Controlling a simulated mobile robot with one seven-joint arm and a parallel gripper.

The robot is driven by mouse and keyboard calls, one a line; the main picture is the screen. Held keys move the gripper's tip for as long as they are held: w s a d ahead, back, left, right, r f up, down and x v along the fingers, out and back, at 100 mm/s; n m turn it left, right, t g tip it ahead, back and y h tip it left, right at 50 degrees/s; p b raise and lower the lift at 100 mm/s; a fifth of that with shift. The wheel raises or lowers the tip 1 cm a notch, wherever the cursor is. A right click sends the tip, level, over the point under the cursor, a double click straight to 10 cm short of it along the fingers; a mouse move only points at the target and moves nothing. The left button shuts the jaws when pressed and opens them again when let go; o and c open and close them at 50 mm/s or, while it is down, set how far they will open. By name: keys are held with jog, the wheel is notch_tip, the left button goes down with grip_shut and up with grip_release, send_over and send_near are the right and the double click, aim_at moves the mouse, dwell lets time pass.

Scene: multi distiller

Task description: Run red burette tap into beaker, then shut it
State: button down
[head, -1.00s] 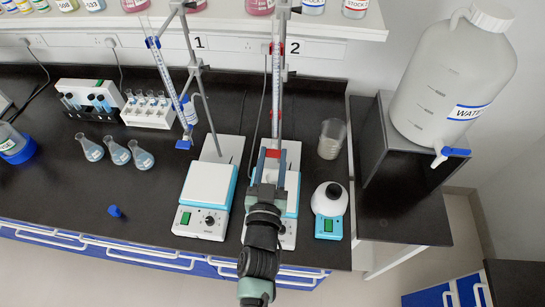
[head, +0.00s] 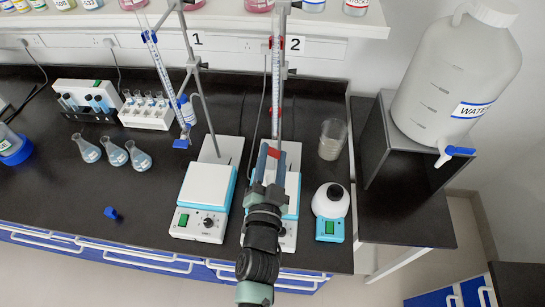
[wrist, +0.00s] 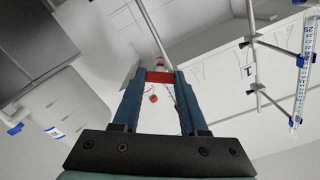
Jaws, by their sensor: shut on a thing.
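The red-marked burette (head: 275,65) stands upright in its clamp under the number 2. Its red tap (wrist: 159,77) lies between the two fingers of my gripper (wrist: 158,80) in the wrist view. My gripper (head: 271,153) is shut on this tap, above the right hotplate (head: 290,207). The tap's exact angle and the burette tip are hard to make out. A clear glass beaker (head: 332,138) stands on the bench to the right of that hotplate. The area directly below the burette is hidden by my gripper and arm.
A blue-tap burette (head: 160,65) leans in the picture at left, near the left hotplate (head: 207,188). A white flask-like item on a small balance (head: 329,228) stands at right. A large water carboy (head: 440,85) stands on a dark box. Three flasks (head: 114,152) stand at left.

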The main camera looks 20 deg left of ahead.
dwell(0.4)
jog(key=shift+c, duration=2.2)
grip_release()
jog(key=b+v, duration=0.4)
jog(key=v, duration=0.9)
jog(key=shift+b, duration=0.35)
jog(key=shift+w+r, duration=0.1)
jog(key=shift+r, duration=0.05)
